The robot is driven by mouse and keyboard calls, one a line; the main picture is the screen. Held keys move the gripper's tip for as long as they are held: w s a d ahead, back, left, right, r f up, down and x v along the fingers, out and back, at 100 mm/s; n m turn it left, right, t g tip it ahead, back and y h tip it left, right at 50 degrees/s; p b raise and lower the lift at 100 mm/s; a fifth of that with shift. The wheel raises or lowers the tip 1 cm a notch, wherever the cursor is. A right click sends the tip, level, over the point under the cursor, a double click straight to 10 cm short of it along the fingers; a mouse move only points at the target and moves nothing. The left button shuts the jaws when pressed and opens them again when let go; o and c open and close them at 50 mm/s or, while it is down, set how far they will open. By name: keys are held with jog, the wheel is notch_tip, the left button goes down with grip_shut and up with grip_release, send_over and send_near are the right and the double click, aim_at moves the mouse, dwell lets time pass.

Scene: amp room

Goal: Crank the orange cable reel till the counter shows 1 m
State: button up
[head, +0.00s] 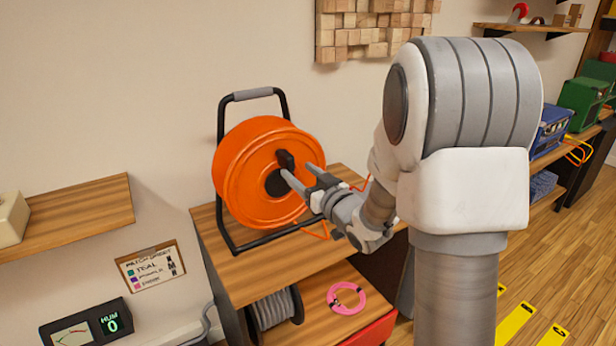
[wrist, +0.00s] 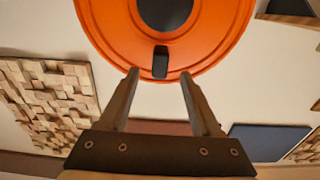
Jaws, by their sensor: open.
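The orange cable reel (head: 243,176) stands upright in a black tube frame with a grey top grip, on a wooden shelf unit. A small black crank knob (head: 285,160) sits on its face, up and right of the dark hub. My gripper (head: 298,170) is open in front of the reel, fingers pointing at it. In the wrist view, the knob (wrist: 160,62) shows between the tips of my open gripper (wrist: 160,74), near the rim of the reel (wrist: 103,30). Whether the fingers touch it, I cannot tell. I see no metre counter on the reel.
A meter box (head: 87,325) at lower left reads "HUM 0". A grey cable spool (head: 275,309) and a pink cable coil (head: 346,299) lie on the lower shelf. A wooden block panel (head: 370,28) hangs above. My arm hides part of the right side.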

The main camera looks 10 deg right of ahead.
aim_at(291, 165)
jog(key=shift+b+x, duration=0.35)
jog(key=shift+x, duration=3.3)
grip_shut()
